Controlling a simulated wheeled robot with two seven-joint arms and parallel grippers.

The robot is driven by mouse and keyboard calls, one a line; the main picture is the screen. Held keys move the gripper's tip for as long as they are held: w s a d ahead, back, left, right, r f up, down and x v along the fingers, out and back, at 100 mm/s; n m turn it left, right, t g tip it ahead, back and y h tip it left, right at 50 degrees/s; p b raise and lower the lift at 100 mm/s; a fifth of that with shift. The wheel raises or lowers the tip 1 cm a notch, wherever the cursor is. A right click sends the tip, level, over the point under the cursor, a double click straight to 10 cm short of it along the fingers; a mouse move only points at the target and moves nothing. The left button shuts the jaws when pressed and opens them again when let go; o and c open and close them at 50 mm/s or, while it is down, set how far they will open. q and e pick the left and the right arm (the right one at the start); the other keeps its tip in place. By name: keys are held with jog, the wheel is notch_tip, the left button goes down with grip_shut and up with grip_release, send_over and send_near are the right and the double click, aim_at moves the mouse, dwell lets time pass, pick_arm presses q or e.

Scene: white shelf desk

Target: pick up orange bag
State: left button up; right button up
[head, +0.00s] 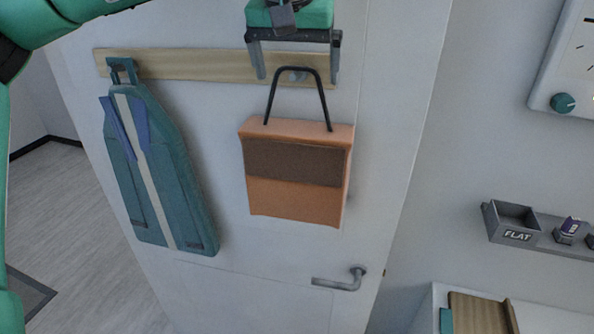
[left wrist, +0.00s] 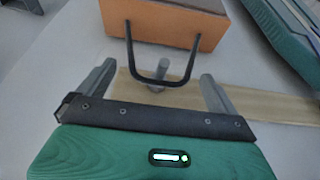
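The orange bag (head: 295,200) with a brown band hangs on the door from a wooden hook rail (head: 180,67). Its black handle (head: 297,72) loops up over a grey hook (left wrist: 157,87). My left gripper (head: 295,78) is open at the top of the bag, its two fingers on either side of the handle. In the left wrist view, the fingers (left wrist: 154,78) stand apart with the handle's bend between them, and the bag (left wrist: 165,20) is beyond, cut by the top edge. No finger visibly closes on the handle. My right gripper is not in view.
A teal garment bag (head: 155,170) hangs left of the orange bag on the same rail. A door handle (head: 340,281) juts out below right. A grey "FLAT" tray (head: 515,218) and a white panel (head: 570,60) are on the right wall.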

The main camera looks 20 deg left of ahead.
pick_arm(q)
jog(key=c, duration=1.6)
